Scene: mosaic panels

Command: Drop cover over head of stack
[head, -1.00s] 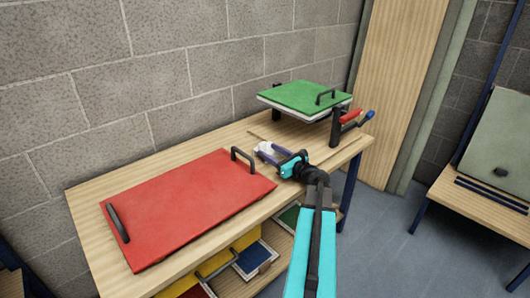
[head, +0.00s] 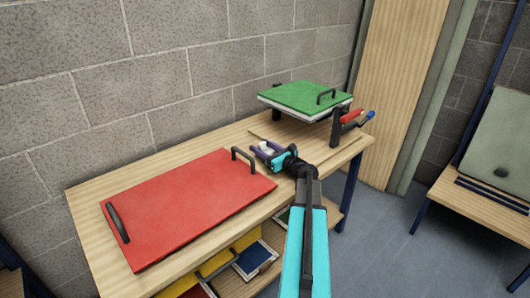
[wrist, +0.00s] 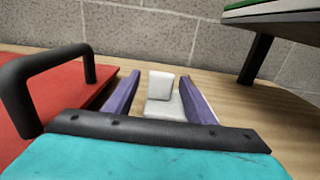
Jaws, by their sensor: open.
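A red panel (head: 190,205) with a black handle at each end lies flat on the wooden table. I cannot tell which is the cover or the stack. My gripper (head: 265,150) is open, low over the table between them, just right of the red panel's far handle (head: 244,158). In the wrist view a small white block (wrist: 160,84) on a paler white piece shows between its purple fingers; I cannot tell whether they touch it.
A block wall (head: 130,100) stands behind the table. Coloured panels, including a blue one (head: 252,257), lie on the lower shelf. Another wooden table (head: 475,190) is at right.

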